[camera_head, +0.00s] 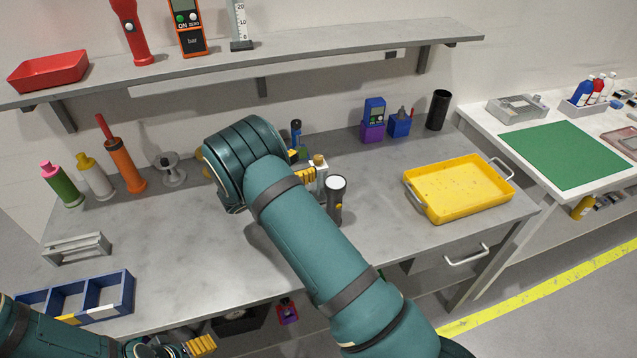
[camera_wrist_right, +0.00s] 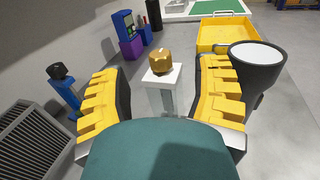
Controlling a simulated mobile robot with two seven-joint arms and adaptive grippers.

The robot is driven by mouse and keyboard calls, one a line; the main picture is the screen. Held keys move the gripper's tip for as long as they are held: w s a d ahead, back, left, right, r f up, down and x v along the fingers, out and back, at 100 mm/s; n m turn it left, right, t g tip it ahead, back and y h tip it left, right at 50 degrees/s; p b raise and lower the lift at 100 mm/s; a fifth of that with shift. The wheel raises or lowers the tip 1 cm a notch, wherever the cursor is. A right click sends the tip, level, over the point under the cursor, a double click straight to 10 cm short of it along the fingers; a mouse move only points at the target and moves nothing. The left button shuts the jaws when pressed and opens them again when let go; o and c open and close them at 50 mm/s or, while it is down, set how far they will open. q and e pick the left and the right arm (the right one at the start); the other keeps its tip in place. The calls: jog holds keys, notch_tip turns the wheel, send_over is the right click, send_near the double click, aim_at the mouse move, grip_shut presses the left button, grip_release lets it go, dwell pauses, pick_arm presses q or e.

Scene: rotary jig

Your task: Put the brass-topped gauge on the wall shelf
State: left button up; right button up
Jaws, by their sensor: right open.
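The brass-topped gauge (camera_head: 319,162) stands upright on the workbench, partly hidden behind my right gripper. In the right wrist view the gauge (camera_wrist_right: 160,66) shows a gold knob on a pale square head and a pale body. My right gripper (camera_wrist_right: 163,97) is open, with one yellow finger on each side of the gauge's line; I cannot tell whether either touches it. The wall shelf (camera_head: 330,44) runs above the bench. My left gripper (camera_head: 190,347) is low at the bottom left edge, partly cut off; its jaw opening is unclear.
A dark flashlight (camera_head: 336,197) stands close to the right of the gauge. A yellow tray (camera_head: 412,202) sits further right. A red tray (camera_head: 48,72), a red flashlight (camera_head: 131,32), an orange meter (camera_head: 190,28) and a scale stand (camera_head: 240,28) occupy the shelf's left half; its right half is clear.

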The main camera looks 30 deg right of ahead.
aim_at(318, 157)
jog(key=d, duration=0.5)
jog(key=shift+w+d+f, duration=0.1)
jog(key=shift+w+d, duration=0.05)
jog(key=shift+w, duration=0.1)
grip_shut()
